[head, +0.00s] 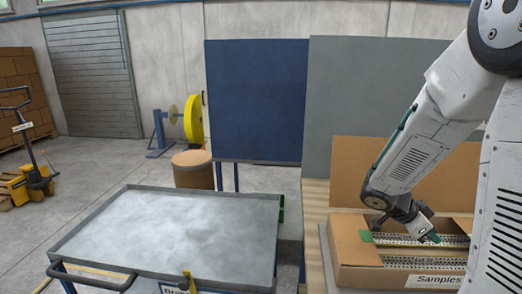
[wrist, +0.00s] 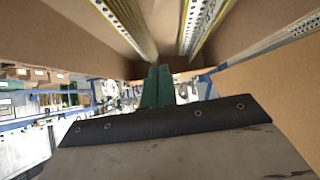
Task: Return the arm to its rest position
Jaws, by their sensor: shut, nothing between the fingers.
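My arm reaches in from the right of the head view, bent down over the open cardboard box labelled "Samples" (head: 345,277). My gripper (head: 433,238) is at the mouth of this box, close to the perforated strips (head: 400,240) standing in it. In the wrist view my gripper's green fingers (wrist: 158,86) are together with nothing visible between them. Strips with holes (wrist: 126,22) and brown cardboard sides show around them. Whether the fingertips touch a strip or the box, I cannot tell.
The box stands on a wooden bench (head: 313,232) with a grey panel (head: 350,90) behind it. A metal-topped cart (head: 170,230) stands to the left, its top clear. A brown drum (head: 193,170) and a yellow reel (head: 193,118) are behind the cart.

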